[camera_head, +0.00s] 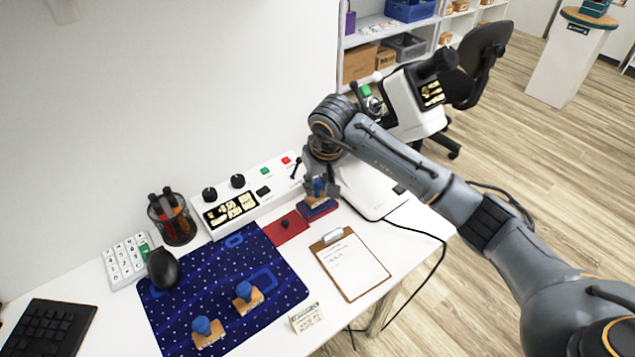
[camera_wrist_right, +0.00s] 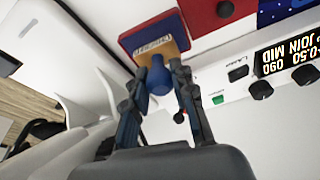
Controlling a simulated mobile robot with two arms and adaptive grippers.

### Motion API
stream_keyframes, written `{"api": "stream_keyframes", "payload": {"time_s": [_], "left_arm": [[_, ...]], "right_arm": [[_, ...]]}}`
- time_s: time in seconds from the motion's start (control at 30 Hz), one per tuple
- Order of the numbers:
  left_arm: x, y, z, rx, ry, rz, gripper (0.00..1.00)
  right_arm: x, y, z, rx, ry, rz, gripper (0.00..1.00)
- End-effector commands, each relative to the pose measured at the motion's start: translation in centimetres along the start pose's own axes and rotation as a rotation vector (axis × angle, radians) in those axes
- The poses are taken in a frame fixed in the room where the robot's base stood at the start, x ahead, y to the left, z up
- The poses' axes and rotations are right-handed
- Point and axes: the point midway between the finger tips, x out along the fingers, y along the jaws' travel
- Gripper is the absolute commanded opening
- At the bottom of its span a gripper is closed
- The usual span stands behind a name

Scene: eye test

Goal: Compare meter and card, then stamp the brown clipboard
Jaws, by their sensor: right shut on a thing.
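My right gripper (camera_head: 318,183) is shut on the blue knob of a wooden stamp (camera_wrist_right: 159,77), at the back of the desk. The stamp is over a dark blue and red pad (camera_head: 322,212); I cannot tell if they touch. The brown clipboard (camera_head: 323,243) lies in front with a white, lightly printed sheet. The meter, a white panel with a lit display (camera_head: 231,208), stands behind the mat; its display is partly cut off and upside down in the right wrist view (camera_wrist_right: 290,55). A small pale card (camera_head: 306,317) stands at the front edge, its print unreadable. My left gripper is out of view.
Two more blue-knobbed stamps (camera_head: 208,330) (camera_head: 247,296) stand on the starry blue mat (camera_head: 185,305). A red pad (camera_head: 285,228) lies left of the clipboard. A pen cup (camera_head: 172,222), black mouse (camera_head: 163,267) and keyboard (camera_head: 45,328) are left. A white machine (camera_head: 410,108) stands behind my right arm.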

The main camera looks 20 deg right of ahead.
Motion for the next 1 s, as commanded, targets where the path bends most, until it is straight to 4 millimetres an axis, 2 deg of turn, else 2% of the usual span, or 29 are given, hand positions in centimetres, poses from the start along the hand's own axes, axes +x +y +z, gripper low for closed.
{"api": "stream_keyframes", "payload": {"time_s": [1.0], "left_arm": [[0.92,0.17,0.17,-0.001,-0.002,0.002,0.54]], "right_arm": [[0.95,0.0,0.24,0.0,0.001,0.0,0.05]]}}
